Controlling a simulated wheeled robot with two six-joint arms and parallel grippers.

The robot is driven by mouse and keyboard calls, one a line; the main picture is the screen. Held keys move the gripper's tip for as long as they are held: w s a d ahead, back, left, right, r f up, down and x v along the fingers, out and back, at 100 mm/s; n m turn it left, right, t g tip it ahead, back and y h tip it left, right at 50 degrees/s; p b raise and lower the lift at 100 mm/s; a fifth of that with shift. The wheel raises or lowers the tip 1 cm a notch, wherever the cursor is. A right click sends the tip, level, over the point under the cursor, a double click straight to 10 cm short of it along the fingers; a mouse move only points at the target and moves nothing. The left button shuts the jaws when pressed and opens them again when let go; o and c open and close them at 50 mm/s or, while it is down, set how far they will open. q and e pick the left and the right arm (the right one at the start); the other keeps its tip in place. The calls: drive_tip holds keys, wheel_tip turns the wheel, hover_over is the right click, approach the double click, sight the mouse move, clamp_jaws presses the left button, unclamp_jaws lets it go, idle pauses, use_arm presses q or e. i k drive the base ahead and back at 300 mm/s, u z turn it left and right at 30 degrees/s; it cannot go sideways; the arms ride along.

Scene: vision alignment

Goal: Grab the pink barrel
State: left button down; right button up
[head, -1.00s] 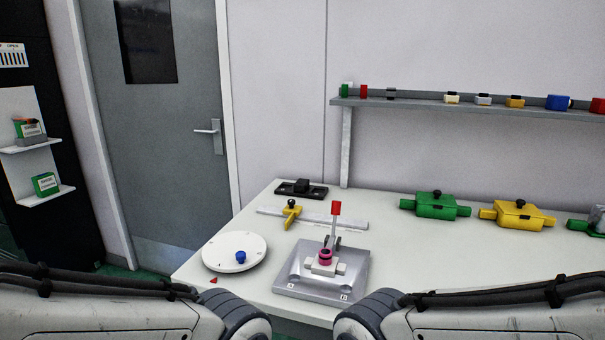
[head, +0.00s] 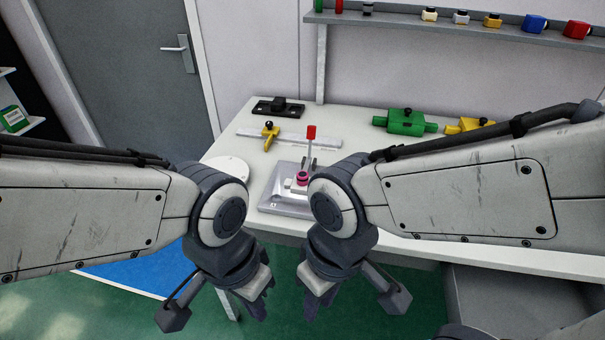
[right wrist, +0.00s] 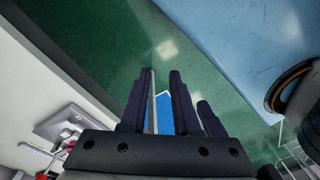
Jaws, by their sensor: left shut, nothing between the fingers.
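The pink barrel (head: 302,178) is a small pink ring-like piece with a dark top. It sits on the silver fixture (head: 272,203) on the table, beside an upright lever with a red handle (head: 311,132). My right arm hides part of the fixture. My left gripper (head: 258,310) is shut and empty, pointing down in front of the table. My right gripper (head: 314,306) hangs beside it, also away from the barrel. In the right wrist view its dark fingers (right wrist: 161,82) stand apart with nothing between them.
A white round plate (head: 232,170) lies left of the fixture, partly behind my left arm. A yellow piece (head: 270,134) on a ruler, a black block (head: 278,107) and a green box (head: 405,122) stand farther back. A shelf (head: 400,18) runs above. The green floor lies in front.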

sight(301, 176)
drive_tip(key=z, duration=0.05)
drive_tip(key=k, duration=0.55)
drive_tip(key=u, duration=0.7)
drive_tip(key=i, duration=1.25)
drive_tip(key=z, duration=0.7)
